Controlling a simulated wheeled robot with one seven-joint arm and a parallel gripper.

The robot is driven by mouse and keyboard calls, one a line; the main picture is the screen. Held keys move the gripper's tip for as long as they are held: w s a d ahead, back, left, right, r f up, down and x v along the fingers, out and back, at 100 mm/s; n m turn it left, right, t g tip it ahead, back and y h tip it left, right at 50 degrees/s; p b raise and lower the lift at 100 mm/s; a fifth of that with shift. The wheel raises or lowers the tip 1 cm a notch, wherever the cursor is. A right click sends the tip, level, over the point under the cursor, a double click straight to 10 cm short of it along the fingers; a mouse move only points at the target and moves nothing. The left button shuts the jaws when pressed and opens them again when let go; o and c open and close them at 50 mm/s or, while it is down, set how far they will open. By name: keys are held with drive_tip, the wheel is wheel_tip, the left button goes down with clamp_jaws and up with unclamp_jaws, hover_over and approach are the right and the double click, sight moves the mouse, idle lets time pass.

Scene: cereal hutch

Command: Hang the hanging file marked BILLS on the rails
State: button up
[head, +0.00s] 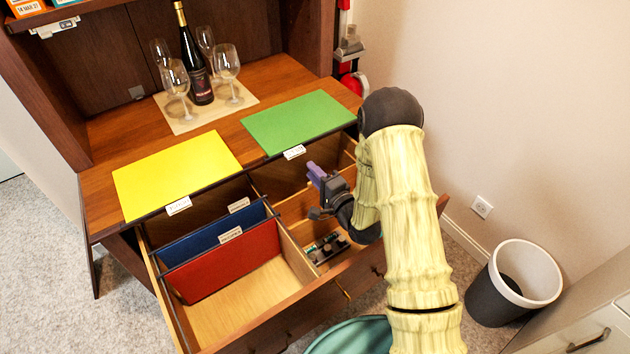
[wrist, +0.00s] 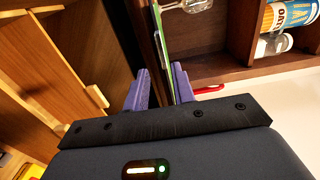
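A green hanging file (head: 298,121) and a yellow hanging file (head: 178,172) lie flat on the hutch top, their white label tabs at the front edge. A blue file (head: 215,228) and a red file (head: 225,262) hang in the left part of the open drawer. The lettering on the labels is too small to read, so I cannot tell which is BILLS. My gripper (head: 314,176) is over the drawer, just in front of the green file's front edge. In the wrist view its purple fingers (wrist: 160,88) are apart with nothing held, and the green file's edge (wrist: 163,25) shows beyond them.
The open drawer (head: 262,301) has bare room in front of the red file. Small dark items (head: 327,248) sit in its right compartment. A wine bottle (head: 194,60) and several glasses (head: 227,67) stand behind the flat files. A bin (head: 515,283) stands at right.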

sight(298, 155)
drive_tip(key=shift+w+r, duration=0.1)
drive_tip(key=shift+x, duration=4.4)
drive_tip(key=shift+c, duration=0.4)
clamp_jaws()
drive_tip(key=shift+r, duration=0.1)
drive_tip(key=shift+a+r+p, duration=0.1)
drive_tip(key=shift+r+p, duration=0.4)
drive_tip(key=shift+r, duration=0.45)
